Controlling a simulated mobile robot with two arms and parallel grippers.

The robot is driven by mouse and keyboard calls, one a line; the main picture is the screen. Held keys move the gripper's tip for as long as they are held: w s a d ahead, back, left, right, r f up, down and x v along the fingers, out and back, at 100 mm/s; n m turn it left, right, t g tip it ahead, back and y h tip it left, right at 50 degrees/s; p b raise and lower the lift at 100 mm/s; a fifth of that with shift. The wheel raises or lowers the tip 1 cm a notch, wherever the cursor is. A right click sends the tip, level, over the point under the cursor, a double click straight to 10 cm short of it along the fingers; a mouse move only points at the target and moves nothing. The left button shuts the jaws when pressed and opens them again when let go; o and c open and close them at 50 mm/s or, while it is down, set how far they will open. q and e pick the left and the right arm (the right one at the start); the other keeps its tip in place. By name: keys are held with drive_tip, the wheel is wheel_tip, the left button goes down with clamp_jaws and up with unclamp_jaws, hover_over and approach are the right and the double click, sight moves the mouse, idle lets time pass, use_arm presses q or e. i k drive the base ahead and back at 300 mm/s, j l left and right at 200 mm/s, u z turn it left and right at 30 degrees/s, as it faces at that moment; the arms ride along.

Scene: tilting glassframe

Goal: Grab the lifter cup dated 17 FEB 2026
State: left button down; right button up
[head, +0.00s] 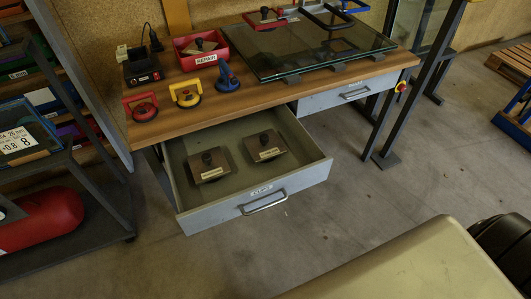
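An open drawer (230,210) labelled CUPS holds two square brownish lifter cups with black knobs. The left cup (199,171) and the right cup (272,141) lie side by side, apart, each with a pale label too small to read. Another similar cup (208,47) sits in a red bin (237,43) labelled REPAIR. A red lifter (141,108), a yellow lifter (186,95) and a blue lifter (228,79) stand on the tabletop. I cannot read the date 17 FEB 2026 anywhere. Neither of my grippers is in view.
The wooden table (170,128) bears a glass pane (300,52) and a black charger-like box (141,68). A second drawer (346,94) is shut. A shelf with a red tank (42,220) stands left. Floor in front of the open drawer is clear.

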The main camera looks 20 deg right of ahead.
sight(264, 147)
drive_tip(key=i+l+u, duration=0.2)
drive_tip(key=l, duration=0.5)
drive_tip(key=l+u, duration=0.25)
drive_tip(key=l, duration=0.45)
